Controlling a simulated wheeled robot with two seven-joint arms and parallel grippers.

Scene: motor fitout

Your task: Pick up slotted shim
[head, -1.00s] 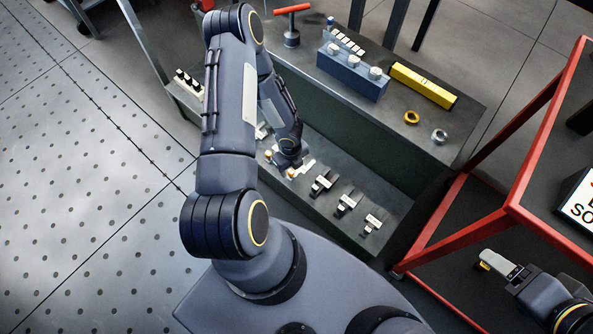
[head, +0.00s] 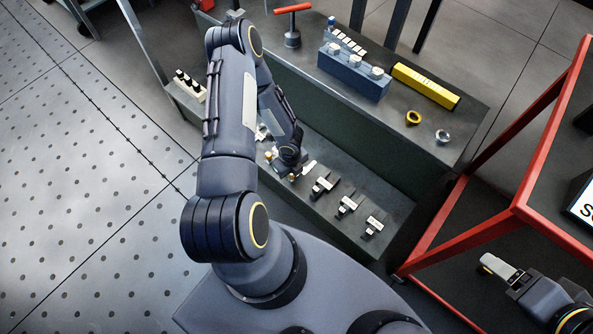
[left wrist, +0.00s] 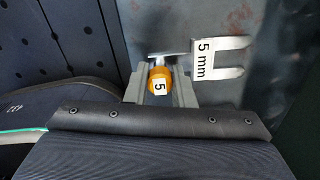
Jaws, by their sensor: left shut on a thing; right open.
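A slotted shim (left wrist: 232,57) lies across the upper middle of the left wrist view. It is a pale metal fork with a "5 mm" label, its open slot facing right. Its orange knob (left wrist: 158,74), marked 5, sits between the fingers of my left gripper (left wrist: 160,88), which is shut on it. In the head view my left gripper (head: 284,174) is low over the bench's front ledge, and the arm hides part of the shim. My right gripper (head: 488,266) is open at the lower right, away from the shims.
Several similar shims, one here (head: 347,205), lie along the ledge (head: 385,205) to the right. The upper bench holds a blue block (head: 352,77), a yellow bar (head: 425,85), a yellow ring (head: 413,118), a metal ring (head: 442,137) and a red-handled tool (head: 292,28). A red-framed cart (head: 520,207) stands right.

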